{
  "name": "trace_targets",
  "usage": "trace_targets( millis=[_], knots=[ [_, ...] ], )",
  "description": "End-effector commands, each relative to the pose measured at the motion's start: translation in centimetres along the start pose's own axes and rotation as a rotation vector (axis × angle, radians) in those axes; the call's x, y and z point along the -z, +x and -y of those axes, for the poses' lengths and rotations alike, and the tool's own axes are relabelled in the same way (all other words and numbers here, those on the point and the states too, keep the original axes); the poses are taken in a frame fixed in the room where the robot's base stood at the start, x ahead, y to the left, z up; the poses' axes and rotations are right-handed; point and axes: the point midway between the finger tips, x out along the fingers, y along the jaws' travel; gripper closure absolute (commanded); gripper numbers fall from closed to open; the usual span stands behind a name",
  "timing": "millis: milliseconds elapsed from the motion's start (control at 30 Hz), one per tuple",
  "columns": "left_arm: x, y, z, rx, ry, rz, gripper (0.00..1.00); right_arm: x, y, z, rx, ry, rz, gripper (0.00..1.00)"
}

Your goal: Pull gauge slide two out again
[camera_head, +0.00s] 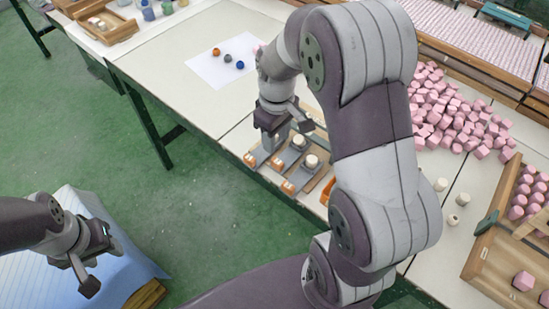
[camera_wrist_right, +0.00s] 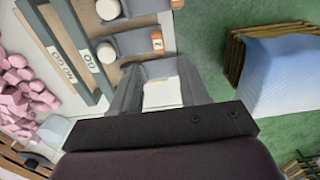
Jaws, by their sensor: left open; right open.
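The gauge has several grey slides with orange end tabs on a wooden base at the table's edge. Slide two (camera_head: 287,158) is the middle one in the head view, with a white round piece on it. The right wrist view shows its orange tab marked 2 (camera_wrist_right: 157,41). My right gripper (camera_head: 274,136) is open and points down over the neighbouring slide on the far side. My left gripper (camera_head: 92,262) is open and empty, away from the table.
GO and NO GO bars (camera_wrist_right: 72,58) lie beside the slides. A heap of pink blocks (camera_head: 455,115) lies right of my right arm. A white sheet (camera_head: 222,66) with small coloured balls lies behind. A blue-covered stack (camera_head: 130,262) stands near my left gripper.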

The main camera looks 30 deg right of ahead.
Motion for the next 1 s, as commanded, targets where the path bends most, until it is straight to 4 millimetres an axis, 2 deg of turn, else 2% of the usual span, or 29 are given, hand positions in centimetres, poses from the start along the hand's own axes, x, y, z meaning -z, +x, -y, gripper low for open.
trace_targets(
  millis=[33, 100, 333, 500, 733, 767, 800, 900, 1000],
  knots=[
    [-0.1, 0.4, 0.0, 0.0, 0.0, 0.0, 0.53, -0.1, 1.6, 0.1, 0.003, 0.001, 0.005, 0.55],
    [-0.1, 0.6, 0.0, 0.0, 0.0, 0.0, 0.53, -0.1, 3.5, 0.1, 0.003, 0.001, 0.005, 0.55],
    [-0.1, 1.2, 0.0, 0.0, 0.0, 0.0, 0.53, -0.1, 8.4, 0.0, 0.002, 0.002, 0.003, 0.55],
    [-0.2, 1.3, 0.0, 0.0, 0.0, 0.0, 0.53, 0.0, 9.7, 0.0, 0.0, 0.003, 0.0, 0.55],
    [-0.2, 1.2, 0.0, 0.0, 0.0, 0.0, 0.53, 0.0, 9.8, 0.0, 0.0, 0.003, -0.001, 0.55],
    [-0.2, 1.2, 0.0, 0.0, 0.0, 0.0, 0.53, 0.0, 9.8, 0.0, 0.0, 0.003, -0.001, 0.59],
    [-0.2, 1.2, 0.0, 0.0, 0.0, 0.0, 0.53, 0.0, 9.8, 0.0, 0.0, 0.003, -0.001, 0.72],
    [-0.2, 1.2, 0.0, 0.0, 0.0, 0.0, 0.53, 0.0, 9.8, 0.0, 0.0, 0.003, -0.001, 1.0],
    [-0.2, 1.2, 0.0, 0.0, 0.0, 0.0, 0.53, 0.0, 9.8, 0.0, 0.0, 0.003, -0.001, 1.0]
  ],
)
